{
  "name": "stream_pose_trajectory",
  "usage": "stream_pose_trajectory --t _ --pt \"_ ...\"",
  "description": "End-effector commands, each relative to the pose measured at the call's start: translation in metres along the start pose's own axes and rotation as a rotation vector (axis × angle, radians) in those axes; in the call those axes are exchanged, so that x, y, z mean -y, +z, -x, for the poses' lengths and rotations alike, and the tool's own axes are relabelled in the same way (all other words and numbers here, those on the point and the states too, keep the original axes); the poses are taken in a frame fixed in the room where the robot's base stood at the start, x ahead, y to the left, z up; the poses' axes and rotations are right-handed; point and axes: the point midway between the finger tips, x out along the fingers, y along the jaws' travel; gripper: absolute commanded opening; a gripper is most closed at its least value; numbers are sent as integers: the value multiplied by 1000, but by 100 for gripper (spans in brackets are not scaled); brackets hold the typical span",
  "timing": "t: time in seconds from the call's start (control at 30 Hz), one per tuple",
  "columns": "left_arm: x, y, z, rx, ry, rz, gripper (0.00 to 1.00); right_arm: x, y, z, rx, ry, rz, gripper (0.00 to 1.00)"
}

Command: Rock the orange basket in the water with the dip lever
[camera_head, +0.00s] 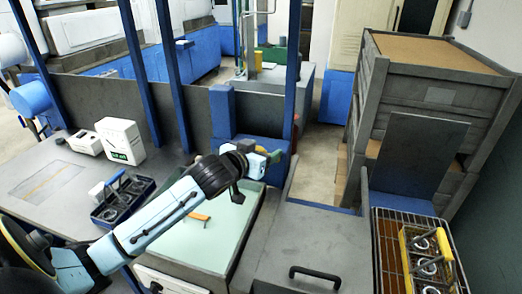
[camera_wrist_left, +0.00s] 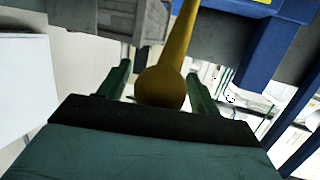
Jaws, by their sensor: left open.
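The water tank (camera_head: 232,232) has a pale green surface in the head view. The orange basket shows only as an orange handle (camera_head: 200,217) at that surface; its body is hard to make out. My left gripper (camera_head: 274,156) is at the tank's far end. In the left wrist view the dip lever (camera_wrist_left: 163,87) is a yellow rod with a round knob. The fingers of my left gripper (camera_wrist_left: 158,70) are apart, one on each side of the knob, with visible gaps. In the head view the lever is mostly hidden by the gripper. My right gripper is not in view.
A dark basket with rings (camera_head: 122,198) and a white box (camera_head: 120,140) stand left of the tank. A yellow-handled basket with rings (camera_head: 428,262) sits on a wire rack at right. A grey lid with a black handle (camera_head: 315,274) lies between. Blue posts (camera_head: 175,75) stand behind.

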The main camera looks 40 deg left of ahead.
Motion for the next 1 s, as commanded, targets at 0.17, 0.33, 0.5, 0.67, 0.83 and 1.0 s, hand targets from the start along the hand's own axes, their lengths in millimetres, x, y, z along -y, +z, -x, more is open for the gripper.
stream_pose_trajectory --t 0.17,0.33,0.5,0.67,0.83,1.0 --pt "0 2 8 3 1 1 64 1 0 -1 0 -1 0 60" --pt "-1 3 34 4 2 0 64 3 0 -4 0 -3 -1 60" --pt "-1 3 70 3 2 0 64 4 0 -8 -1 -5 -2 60" --pt "0 2 102 2 1 0 64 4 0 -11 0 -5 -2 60" --pt "0 0 123 2 1 1 64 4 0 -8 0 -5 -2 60" --pt "0 0 132 -1 1 0 64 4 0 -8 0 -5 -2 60"
